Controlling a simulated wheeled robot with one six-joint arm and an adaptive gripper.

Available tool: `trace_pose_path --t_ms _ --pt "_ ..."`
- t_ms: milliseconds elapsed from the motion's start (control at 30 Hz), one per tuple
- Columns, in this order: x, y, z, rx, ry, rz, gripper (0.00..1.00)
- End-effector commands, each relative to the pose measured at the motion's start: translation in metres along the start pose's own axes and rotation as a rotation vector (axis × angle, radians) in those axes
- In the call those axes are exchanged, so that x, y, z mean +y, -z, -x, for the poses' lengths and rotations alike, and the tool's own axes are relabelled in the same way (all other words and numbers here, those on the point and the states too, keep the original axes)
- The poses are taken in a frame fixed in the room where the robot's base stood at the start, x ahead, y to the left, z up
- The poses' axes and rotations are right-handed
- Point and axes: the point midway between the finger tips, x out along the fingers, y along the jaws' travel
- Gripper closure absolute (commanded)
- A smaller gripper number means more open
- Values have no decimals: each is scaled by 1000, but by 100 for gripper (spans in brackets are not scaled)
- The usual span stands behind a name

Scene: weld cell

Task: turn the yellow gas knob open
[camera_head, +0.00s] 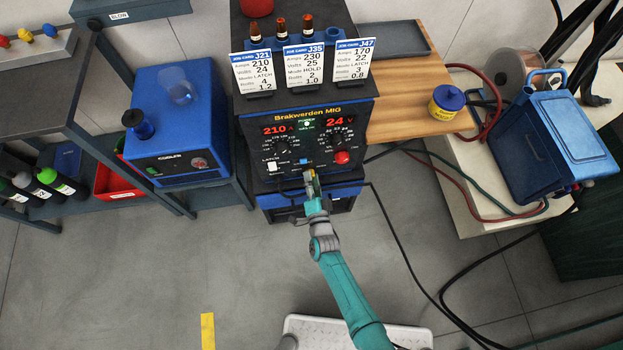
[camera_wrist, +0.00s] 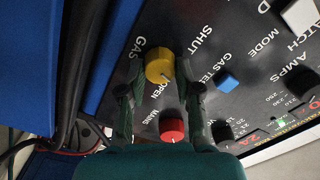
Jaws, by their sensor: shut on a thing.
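The yellow gas knob (camera_wrist: 159,66) sits on the dark front panel of the welder, labelled GAS, with SHUT and OPEN printed beside it. In the wrist view my gripper (camera_wrist: 160,84) has one finger on each side of the knob and is shut on it. A small mark shows at the knob's lower right edge, but its exact setting is hard to read. In the head view my gripper (camera_head: 311,184) reaches the lower part of the welder panel (camera_head: 325,133) and mostly hides the knob.
A red knob (camera_wrist: 172,130) labelled MAINS and a blue GAS TEST button (camera_wrist: 226,82) are close to the fingers. Three job cards (camera_head: 303,69) stand on the welder. A blue cooler unit (camera_head: 177,125) stands at left. Dark cables (camera_head: 409,250) run down the right; the floor in front is open.

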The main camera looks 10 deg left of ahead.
Motion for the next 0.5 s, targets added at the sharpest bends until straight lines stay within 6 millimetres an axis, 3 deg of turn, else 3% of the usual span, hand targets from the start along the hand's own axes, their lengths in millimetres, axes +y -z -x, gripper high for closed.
trace_pose_path --t_ms 500 --pt "2 0 0 1 -1 -429 100"
